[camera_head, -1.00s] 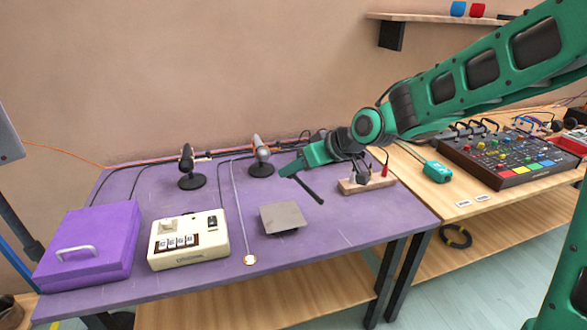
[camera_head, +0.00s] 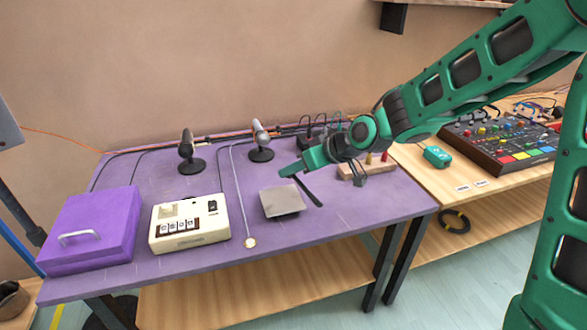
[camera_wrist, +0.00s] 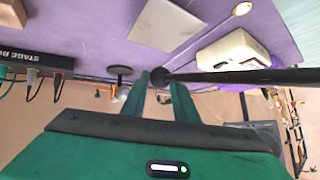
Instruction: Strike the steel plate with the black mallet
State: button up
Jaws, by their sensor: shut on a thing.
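The steel plate (camera_head: 284,201) is a grey square lying raised a little on the purple table, near its front. It also shows in the wrist view (camera_wrist: 167,24) as a pale slab at the top. My gripper (camera_head: 287,171) is above and just behind the plate, shut on the black mallet (camera_head: 308,191). The mallet slants down to the right, past the plate's right edge in the picture. In the wrist view the mallet's dark shaft (camera_wrist: 245,76) runs right from a round dark piece between the fingers. I cannot tell whether it touches the plate.
A cream machine (camera_head: 189,223) and a purple box (camera_head: 91,228) stand left of the plate. A thin stick with a pale round end (camera_head: 250,243) lies between. Two microphones (camera_head: 262,141) stand behind. A wooden block (camera_head: 352,172) is to the right. A mixer-like console (camera_head: 500,142) is on the wooden table.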

send_near(285, 197)
jog(key=x, duration=0.5)
jog(key=shift+a+f, duration=0.15)
jog(key=shift+a, duration=0.05)
notch_tip(285, 197, up, 7)
jog(key=shift+f, duration=0.1)
jog(key=shift+c, duration=0.5)
